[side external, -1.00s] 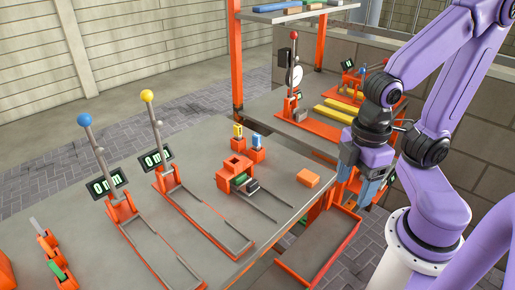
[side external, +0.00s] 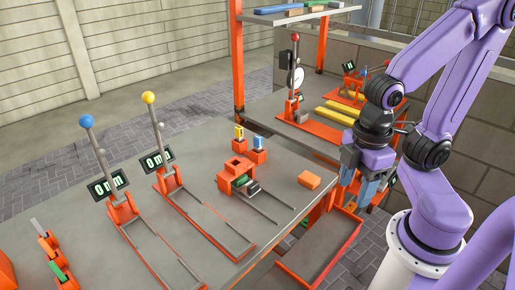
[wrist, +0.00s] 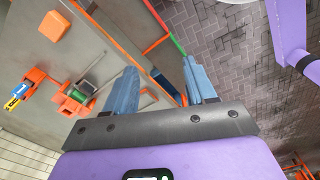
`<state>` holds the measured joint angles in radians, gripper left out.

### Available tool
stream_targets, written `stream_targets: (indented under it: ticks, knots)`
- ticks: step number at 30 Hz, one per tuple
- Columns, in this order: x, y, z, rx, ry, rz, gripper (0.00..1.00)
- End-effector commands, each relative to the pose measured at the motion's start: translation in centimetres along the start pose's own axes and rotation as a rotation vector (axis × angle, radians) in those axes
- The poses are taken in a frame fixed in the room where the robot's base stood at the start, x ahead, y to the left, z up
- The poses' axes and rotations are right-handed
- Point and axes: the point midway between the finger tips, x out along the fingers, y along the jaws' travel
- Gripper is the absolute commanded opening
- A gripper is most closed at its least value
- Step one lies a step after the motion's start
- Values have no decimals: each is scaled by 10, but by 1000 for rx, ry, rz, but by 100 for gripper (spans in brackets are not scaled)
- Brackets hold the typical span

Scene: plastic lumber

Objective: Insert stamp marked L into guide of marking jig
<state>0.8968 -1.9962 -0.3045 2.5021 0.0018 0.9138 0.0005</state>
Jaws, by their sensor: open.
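Two stamps, one yellow (side external: 239,132) and one blue (side external: 258,142), stand upright in small orange holders on the table. They also show at the left of the wrist view, the yellow one (wrist: 12,103) below the blue one (wrist: 19,90). Their letters are too small to tell which is marked L. The orange marking jig (side external: 236,165) sits just in front of them, with its square guide opening facing up and a green piece (side external: 240,181) at its side. My gripper (side external: 362,192) is open and empty, pointing down beyond the table's right edge, apart from stamps and jig.
An orange block (side external: 309,180) lies near the table's right edge. Two lever stations with a blue knob (side external: 86,121) and a yellow knob (side external: 148,97) stand left of the jig. An orange-rimmed tray (side external: 352,238) is below my gripper.

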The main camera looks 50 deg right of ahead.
Motion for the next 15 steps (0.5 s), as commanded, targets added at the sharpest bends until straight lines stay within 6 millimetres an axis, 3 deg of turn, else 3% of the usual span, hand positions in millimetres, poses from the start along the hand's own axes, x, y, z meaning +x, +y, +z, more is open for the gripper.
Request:
stream_targets:
  ticks: [8, 11, 15]
  knots:
    - [-2, 6, -8, -9, -4, 7, 55]
    - [-6, 20, -25, -36, -12, 23, 55]
    - [-15, 54, -60, -96, -39, 58, 55]
